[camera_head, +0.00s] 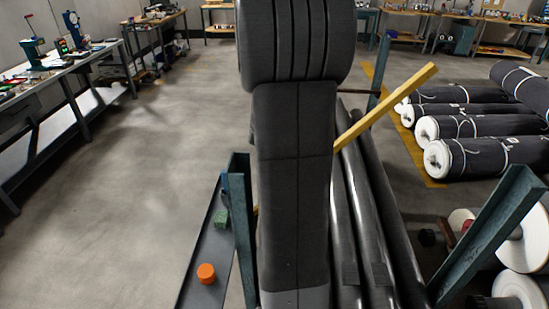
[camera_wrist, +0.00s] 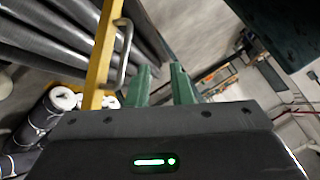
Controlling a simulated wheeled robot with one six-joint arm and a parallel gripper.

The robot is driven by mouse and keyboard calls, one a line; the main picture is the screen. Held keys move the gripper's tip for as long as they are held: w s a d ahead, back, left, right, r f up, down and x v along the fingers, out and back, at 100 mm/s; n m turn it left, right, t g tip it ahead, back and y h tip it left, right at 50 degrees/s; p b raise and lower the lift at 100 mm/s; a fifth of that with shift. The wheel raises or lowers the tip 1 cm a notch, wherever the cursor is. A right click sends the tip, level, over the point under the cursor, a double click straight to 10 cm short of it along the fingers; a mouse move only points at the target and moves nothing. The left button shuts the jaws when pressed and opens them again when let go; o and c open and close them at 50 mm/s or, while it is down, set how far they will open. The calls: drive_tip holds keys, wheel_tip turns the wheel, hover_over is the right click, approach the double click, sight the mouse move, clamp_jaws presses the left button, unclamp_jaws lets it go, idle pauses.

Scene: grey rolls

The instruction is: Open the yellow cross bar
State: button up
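The yellow cross bar (camera_head: 385,108) slants up to the right from behind my arm in the head view, above the dark rolls. My arm hides its lower left part. In the wrist view the yellow bar (camera_wrist: 103,52) runs up the left side, with a curved metal handle (camera_wrist: 126,52) on its right side. My gripper (camera_wrist: 163,70) shows two green fingers, apart, with nothing between them. The handle is just left of the left fingertip, outside the gap. I cannot tell whether they touch. In the head view my gripper is hidden behind my arm.
Long dark rolls (camera_head: 362,205) lie between teal posts (camera_head: 490,235). A narrow ledge (camera_head: 207,262) at left holds an orange cylinder (camera_head: 206,273) and a green block (camera_head: 221,219). More grey rolls (camera_head: 485,155) are stacked at right. The floor at left is clear up to a workbench (camera_head: 60,75).

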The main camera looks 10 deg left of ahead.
drive_tip(key=shift+p+v, duration=0.3)
drive_tip(key=shift+v, duration=1.1)
drive_tip(key=shift+f, duration=0.1)
drive_tip(key=b+x, duration=0.4)
drive_tip(key=x, duration=0.9)
drive_tip(key=shift+w+f, duration=0.25)
drive_tip(key=shift+w, duration=0.05)
